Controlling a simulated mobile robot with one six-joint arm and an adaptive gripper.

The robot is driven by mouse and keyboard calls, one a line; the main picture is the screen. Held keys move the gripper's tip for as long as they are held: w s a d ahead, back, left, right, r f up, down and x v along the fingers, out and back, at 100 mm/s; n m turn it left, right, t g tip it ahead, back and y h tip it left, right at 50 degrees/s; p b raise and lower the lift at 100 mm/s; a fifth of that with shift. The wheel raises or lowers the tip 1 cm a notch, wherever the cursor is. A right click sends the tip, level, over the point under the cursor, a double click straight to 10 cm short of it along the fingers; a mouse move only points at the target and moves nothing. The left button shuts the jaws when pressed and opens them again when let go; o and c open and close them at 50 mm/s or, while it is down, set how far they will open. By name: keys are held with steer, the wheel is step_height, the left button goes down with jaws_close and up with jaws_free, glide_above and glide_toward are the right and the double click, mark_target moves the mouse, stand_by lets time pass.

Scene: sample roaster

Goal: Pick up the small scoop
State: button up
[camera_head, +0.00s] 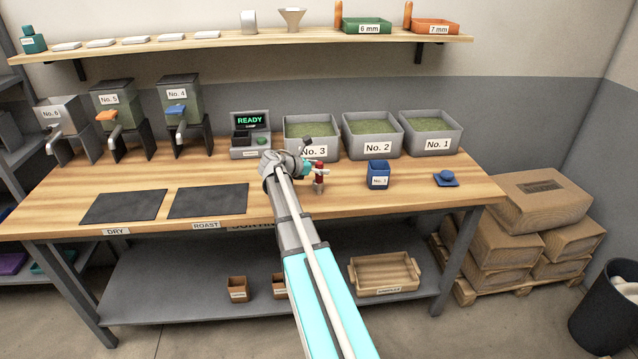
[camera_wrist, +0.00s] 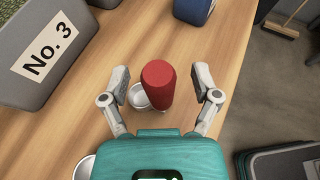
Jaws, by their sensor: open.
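A scoop with a thick red handle (camera_wrist: 158,85) stands upright on the wooden bench. In the wrist view, a small round metal bowl (camera_wrist: 137,97) shows at the foot of the handle, partly hidden by it. My gripper (camera_wrist: 161,76) is open, with one finger on each side of the red handle. I cannot tell whether either finger touches it. In the head view, the red handle (camera_head: 319,167) is small and partly covered by my gripper (camera_head: 319,176), in front of the No. 3 bin.
The No. 3 bin (camera_wrist: 45,50) stands close left in the wrist view. A second metal bowl (camera_wrist: 85,168) shows at the lower edge. A blue cup (camera_head: 378,181) and a blue-knobbed item (camera_head: 446,177) stand to the right. Dark mats (camera_head: 208,200) lie left.

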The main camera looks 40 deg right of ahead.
stand_by(0.3)
jaws_close()
steer(key=shift+r, duration=0.1)
stand_by(0.5)
step_height(320, 180, up, 3)
steer(key=p, duration=0.2)
steer(key=shift+f+p, duration=0.2)
steer(key=shift+p, duration=0.15)
steer(key=s+a+r+p, duration=0.8)
steer(key=a+r+p, duration=0.2)
steer(key=a, duration=0.1)
steer(key=shift+s, duration=0.15)
steer(key=shift+a+r, duration=0.1)
